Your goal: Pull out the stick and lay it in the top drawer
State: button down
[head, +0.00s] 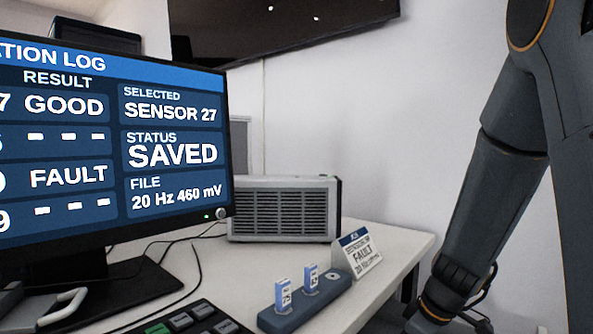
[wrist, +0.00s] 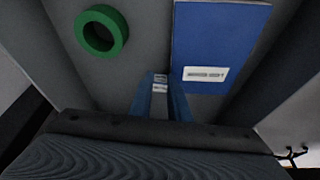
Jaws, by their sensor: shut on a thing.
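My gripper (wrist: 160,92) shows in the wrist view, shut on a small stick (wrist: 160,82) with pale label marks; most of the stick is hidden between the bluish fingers. The gripper is over the grey inside of an open drawer (wrist: 140,40). I cannot tell whether the stick touches the drawer floor. In the head view my arm reaches down at the right, beside the desk, and the fingertips and drawer are out of sight. Two white-and-blue sticks (head: 282,296) (head: 310,278) stand upright in a blue-grey holder (head: 325,291) on the desk.
In the drawer lie a green ring (wrist: 82,30) at left and a blue labelled booklet (wrist: 215,45) at right. On the desk are a monitor (head: 105,150), a grey vented box (head: 285,210), a FAULT card (head: 361,252) and a keypad (head: 190,318).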

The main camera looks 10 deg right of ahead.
jog(key=shift+s+f, duration=0.3)
jog(key=shift+f, duration=0.2)
jog(key=c, duration=1.6)
grip_release()
jog(key=shift+d, duration=0.1)
jog(key=shift+s+r+p, duration=0.2)
jog(key=shift+r+p, duration=0.3)
jog(key=shift+r, duration=0.05)
jog(key=shift+w+p+v, duration=0.15)
jog(key=shift+p+v, duration=0.45)
jog(key=shift+v, duration=0.4)
jog(key=shift+w+p+v, duration=0.15)
jog(key=shift+p+v, duration=0.45)
jog(key=shift+v, duration=0.4)
jog(key=shift+r, duration=0.15)
